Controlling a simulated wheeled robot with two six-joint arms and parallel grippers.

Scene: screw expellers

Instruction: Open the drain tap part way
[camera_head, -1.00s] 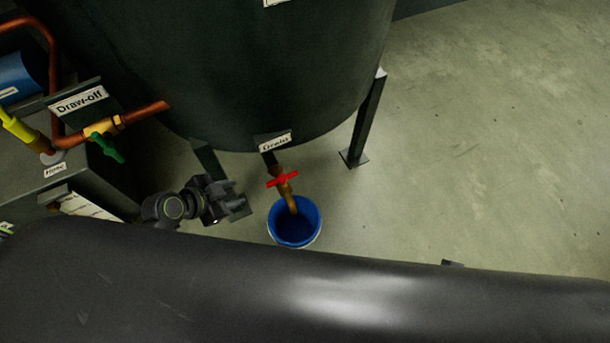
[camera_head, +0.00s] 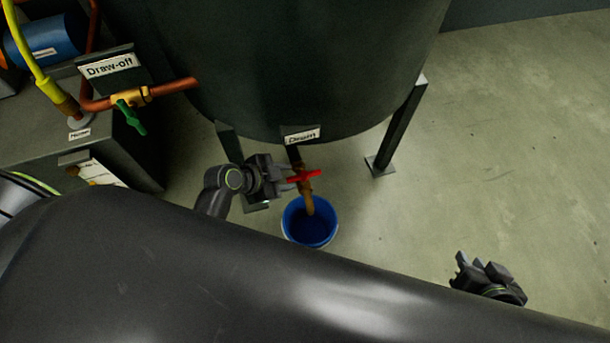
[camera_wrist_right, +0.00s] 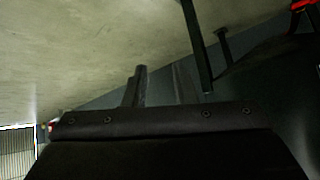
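The drain tap has a red cross handle (camera_head: 304,176) on a brown pipe (camera_head: 307,198) below the "Drain" label (camera_head: 302,135) on the dark tank. Its spout points down into a blue bucket (camera_head: 309,223). My left gripper (camera_head: 287,178) comes in from the left, with its fingertips at the left end of the red handle. I cannot tell whether they touch it or how wide they are apart. My right gripper (camera_head: 482,268) is far to the right and in front of the tap, over the floor. In the right wrist view its fingers (camera_wrist_right: 160,85) stand apart with nothing between them.
A tank leg (camera_head: 398,128) stands right of the tap. At left are the "Draw-off" pipe with a green handle (camera_head: 131,117), a grey box (camera_head: 45,135) and a yellow hose (camera_head: 22,45). The floor at right (camera_head: 520,150) is clear. My dark body covers the foreground.

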